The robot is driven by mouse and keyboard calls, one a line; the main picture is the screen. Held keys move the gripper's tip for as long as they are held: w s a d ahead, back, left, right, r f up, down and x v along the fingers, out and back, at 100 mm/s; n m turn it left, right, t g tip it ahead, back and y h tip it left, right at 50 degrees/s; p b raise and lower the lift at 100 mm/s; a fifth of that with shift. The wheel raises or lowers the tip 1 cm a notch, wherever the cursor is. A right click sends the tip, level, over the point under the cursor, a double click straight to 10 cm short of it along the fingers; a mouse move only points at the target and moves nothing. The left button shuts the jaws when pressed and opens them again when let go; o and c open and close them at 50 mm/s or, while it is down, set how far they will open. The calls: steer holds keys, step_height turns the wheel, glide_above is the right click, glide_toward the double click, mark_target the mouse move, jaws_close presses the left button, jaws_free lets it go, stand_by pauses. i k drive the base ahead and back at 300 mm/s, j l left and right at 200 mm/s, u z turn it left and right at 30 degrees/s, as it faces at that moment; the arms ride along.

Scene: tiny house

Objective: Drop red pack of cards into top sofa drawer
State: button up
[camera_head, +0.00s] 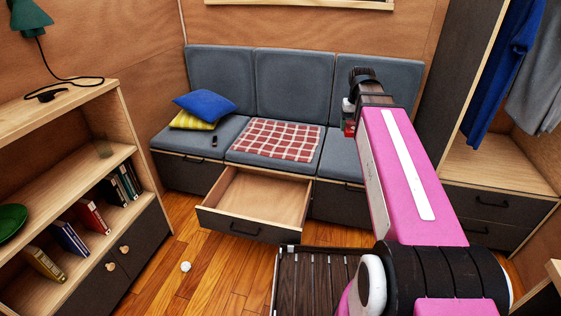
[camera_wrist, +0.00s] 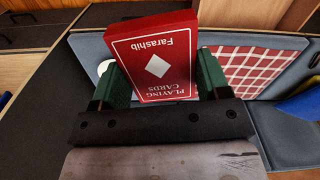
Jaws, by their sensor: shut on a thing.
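The red pack of playing cards (camera_wrist: 152,60) is held upright between the green-padded fingers of my gripper (camera_wrist: 160,78) in the wrist view. In the head view, my gripper (camera_head: 349,117) is above the right part of the sofa, with a small red bit of the pack (camera_head: 349,130) showing below it. The sofa drawer (camera_head: 245,228) under the middle seat is pulled out and looks empty. My gripper is to the right of the drawer and higher than it. The drawers under the left and right seats look shut.
The grey sofa (camera_head: 295,82) carries a red checked cloth (camera_head: 275,140), a blue cushion (camera_head: 205,103), a yellow cushion (camera_head: 192,122) and a small dark object (camera_head: 214,141). A bookshelf (camera_head: 118,160) stands left, a wardrobe (camera_head: 495,165) right. A small white object (camera_head: 185,267) lies on the floor.

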mark_target(265, 202)
steer(key=j+z, duration=0.1)
steer(key=j, duration=0.45)
steer(key=j+z, duration=0.15)
steer(key=j, duration=0.45)
steer(key=k+j+z, duration=0.1)
steer(key=j, duration=0.45)
